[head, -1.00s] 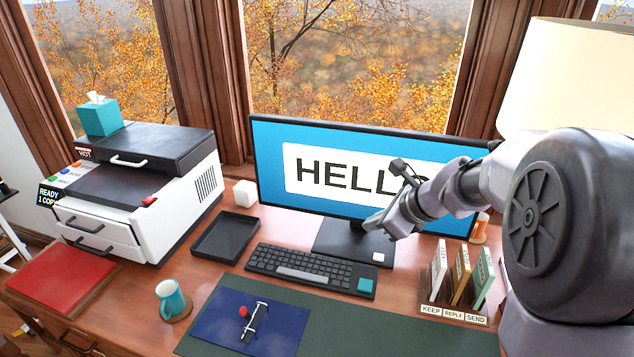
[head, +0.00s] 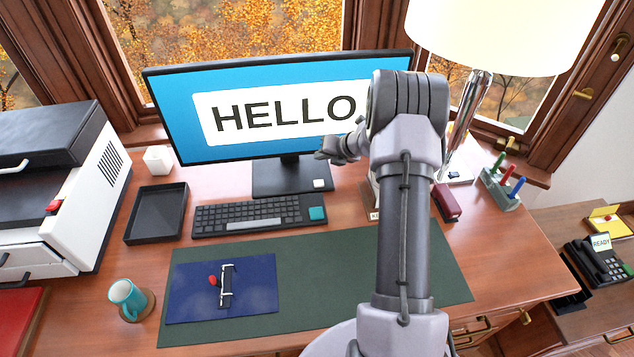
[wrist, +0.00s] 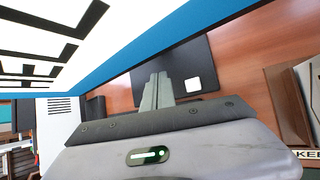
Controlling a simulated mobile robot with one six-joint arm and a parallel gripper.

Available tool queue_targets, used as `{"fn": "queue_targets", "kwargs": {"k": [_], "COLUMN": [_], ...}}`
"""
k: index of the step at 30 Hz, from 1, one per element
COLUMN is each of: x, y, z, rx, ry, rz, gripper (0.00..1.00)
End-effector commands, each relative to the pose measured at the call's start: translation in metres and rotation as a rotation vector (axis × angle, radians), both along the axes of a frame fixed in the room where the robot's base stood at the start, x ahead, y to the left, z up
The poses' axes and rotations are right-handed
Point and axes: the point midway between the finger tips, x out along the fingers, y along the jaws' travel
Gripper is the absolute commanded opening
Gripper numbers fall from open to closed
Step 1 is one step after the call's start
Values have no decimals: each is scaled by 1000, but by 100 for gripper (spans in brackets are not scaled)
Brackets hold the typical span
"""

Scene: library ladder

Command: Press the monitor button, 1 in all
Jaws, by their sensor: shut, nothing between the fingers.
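The monitor (head: 180,125) is lit, with HELLO in black on a white panel over blue. A small white square button (head: 319,184) sits at the front right of the monitor's dark stand base (head: 275,182). The button also shows in the wrist view (wrist: 193,85), just right of the fingers. My gripper (head: 325,152) is in front of the screen's lower edge, appearing above the button in the head view. In the wrist view its fingers (wrist: 157,88) are together and empty, over the dark base. Whether they touch anything cannot be told.
A keyboard (head: 250,218) with a teal key lies before the stand, beside a black tray (head: 157,215). A card holder (head: 375,214) is partly hidden behind my arm. A lamp (head: 470,110) and pen holder (head: 500,190) stand right. The green mat's front is mostly clear.

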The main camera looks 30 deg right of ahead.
Motion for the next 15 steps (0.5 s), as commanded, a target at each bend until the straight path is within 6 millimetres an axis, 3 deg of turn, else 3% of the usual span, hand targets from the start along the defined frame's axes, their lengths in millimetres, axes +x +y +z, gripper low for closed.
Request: {"fn": "queue_targets", "kwargs": {"k": [8, 15], "x": [0, 0], "y": [1, 1], "z": [-18, -54], "rx": [-1, -2], "ry": [1, 0], "rz": [2, 3], "gripper": [0, 0]}}
